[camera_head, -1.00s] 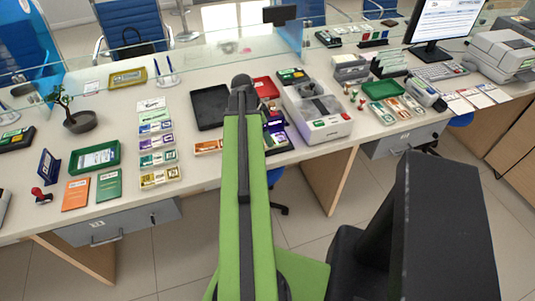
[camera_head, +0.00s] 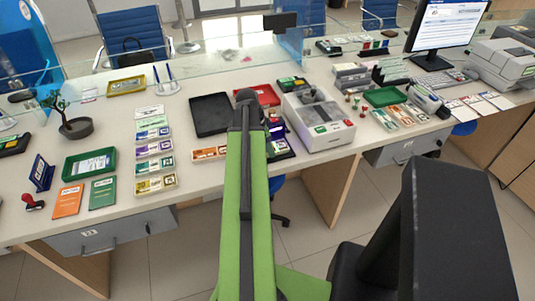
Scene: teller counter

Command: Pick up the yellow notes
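The yellow notes (camera_head: 156,185) lie flat on the counter at the near end of a column of note bundles, left of my green arm.
A green tray (camera_head: 67,171), orange booklet (camera_head: 67,201) and green booklet (camera_head: 103,194) lie left of the notes. A black tray (camera_head: 210,113) and orange bundle (camera_head: 207,154) are to the right. A glass screen stands behind.

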